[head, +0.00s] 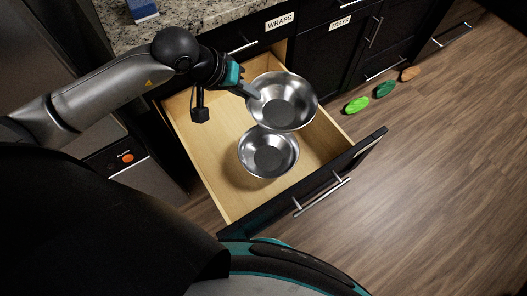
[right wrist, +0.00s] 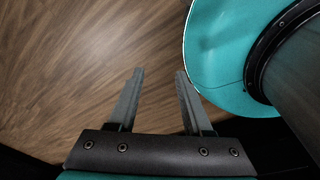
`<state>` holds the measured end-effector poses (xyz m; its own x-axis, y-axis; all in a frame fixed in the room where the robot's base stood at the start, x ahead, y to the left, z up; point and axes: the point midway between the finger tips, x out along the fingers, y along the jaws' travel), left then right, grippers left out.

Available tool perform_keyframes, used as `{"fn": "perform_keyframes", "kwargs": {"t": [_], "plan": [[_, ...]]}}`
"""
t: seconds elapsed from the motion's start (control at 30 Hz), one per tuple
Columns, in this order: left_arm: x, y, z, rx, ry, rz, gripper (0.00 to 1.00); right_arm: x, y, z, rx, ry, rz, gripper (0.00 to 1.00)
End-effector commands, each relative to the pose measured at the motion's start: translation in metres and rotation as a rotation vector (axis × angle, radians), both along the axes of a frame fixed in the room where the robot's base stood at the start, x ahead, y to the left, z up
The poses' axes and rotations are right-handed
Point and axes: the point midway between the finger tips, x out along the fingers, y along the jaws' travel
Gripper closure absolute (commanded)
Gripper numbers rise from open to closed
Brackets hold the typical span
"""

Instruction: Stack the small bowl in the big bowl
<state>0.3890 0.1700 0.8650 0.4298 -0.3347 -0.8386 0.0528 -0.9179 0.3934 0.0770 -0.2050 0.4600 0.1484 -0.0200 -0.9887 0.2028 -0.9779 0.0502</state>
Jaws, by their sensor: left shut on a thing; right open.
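Two shiny steel bowls show in the head view. My left gripper (head: 251,92) is shut on the left rim of the upper steel bowl (head: 290,112), which appears raised over the open drawer and tilted slightly. The other steel bowl (head: 268,157) sits upright and empty on the drawer floor, nearer to me. The held bowl overlaps its far rim in the picture. The held one looks a little larger, but it seems closer to the camera, so I cannot tell which is the small bowl. My right gripper (right wrist: 159,73) is open and empty over the wood floor in the right wrist view.
The open wooden drawer (head: 212,158) has a dark front with a metal handle (head: 320,197). A granite counter (head: 205,18) bears a blue box (head: 142,9). Green and brown oval pieces (head: 385,89) lie on the floor by the cabinets. The floor at right is clear.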

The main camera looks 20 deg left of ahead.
Motion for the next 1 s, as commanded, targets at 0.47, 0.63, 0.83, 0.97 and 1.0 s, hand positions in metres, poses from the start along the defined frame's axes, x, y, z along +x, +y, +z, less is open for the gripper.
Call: {"fn": "perform_keyframes", "kwargs": {"t": [0.47,0.63,0.83,0.97,1.0], "plan": [[0.013,0.028,-0.101,-0.048,-0.015,0.220,1.00,0.044,-0.016,-0.058,-0.021,-0.058,-0.008,0.50],[0.013,0.029,-0.118,-0.051,-0.015,0.231,1.00,0.053,-0.011,-0.057,-0.016,-0.063,-0.009,0.50],[0.013,0.028,-0.152,-0.052,-0.014,0.229,1.00,0.071,0.003,-0.050,-0.004,-0.066,-0.009,0.50],[0.013,0.029,-0.173,-0.050,-0.015,0.229,1.00,0.081,0.011,-0.044,0.003,-0.065,-0.010,0.50],[0.013,0.029,-0.179,-0.050,-0.015,0.229,1.00,0.085,0.013,-0.041,0.005,-0.066,-0.010,0.50]]}}
